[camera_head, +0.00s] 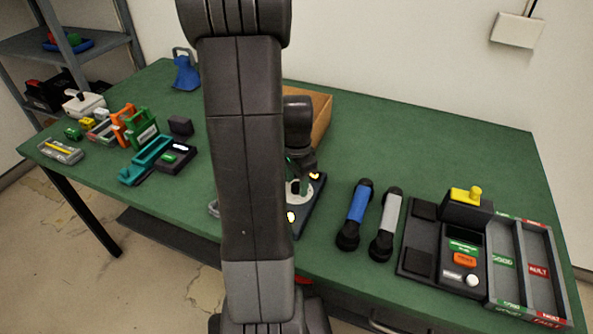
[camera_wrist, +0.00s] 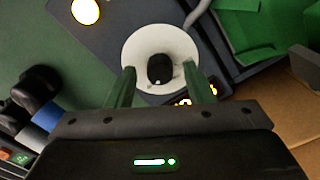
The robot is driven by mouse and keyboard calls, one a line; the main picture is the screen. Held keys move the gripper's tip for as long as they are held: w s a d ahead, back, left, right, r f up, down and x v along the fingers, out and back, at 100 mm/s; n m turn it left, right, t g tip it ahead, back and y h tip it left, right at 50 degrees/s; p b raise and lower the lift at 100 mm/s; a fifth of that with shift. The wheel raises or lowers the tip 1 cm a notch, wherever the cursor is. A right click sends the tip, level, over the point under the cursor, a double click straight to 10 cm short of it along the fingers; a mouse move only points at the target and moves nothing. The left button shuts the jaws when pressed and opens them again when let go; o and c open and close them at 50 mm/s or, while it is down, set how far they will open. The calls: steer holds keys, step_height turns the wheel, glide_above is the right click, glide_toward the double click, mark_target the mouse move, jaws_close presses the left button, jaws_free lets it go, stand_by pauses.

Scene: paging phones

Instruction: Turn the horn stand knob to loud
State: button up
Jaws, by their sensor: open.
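The horn stand is a dark base plate (camera_head: 308,212) near the table's front middle, partly hidden by my arm. On it is a white round dial (camera_head: 303,199) with a dark knob at its centre. In the wrist view the white dial (camera_wrist: 134,47) surrounds the black knob (camera_wrist: 160,69). My gripper (camera_wrist: 159,72) is open, with one green finger on each side of the knob. A gap shows between each finger and the knob. Which mark the knob points to cannot be read. A yellow lit spot (camera_wrist: 86,11) and a partly hidden orange glow (camera_wrist: 182,102) flank the dial.
A cardboard box (camera_head: 320,115) stands behind the stand. To the right lie a blue handset (camera_head: 358,208), a grey handset (camera_head: 388,222), a dark tester (camera_head: 440,250) and a sorting tray (camera_head: 553,262). Several phone parts, including a teal cradle (camera_head: 147,160), are at the left.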

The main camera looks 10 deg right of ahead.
mark_target(296, 184)
step_height(296, 184, up, 14)
steer(key=shift+f+p, duration=0.2)
steer(key=shift+p, duration=0.15)
steer(key=shift+f, duration=0.1)
step_height(296, 184, down, 14)
steer(key=shift+r+b, duration=0.15)
steer(key=shift+b, duration=0.2)
stand_by(0.5)
steer(key=shift+r, duration=0.1)
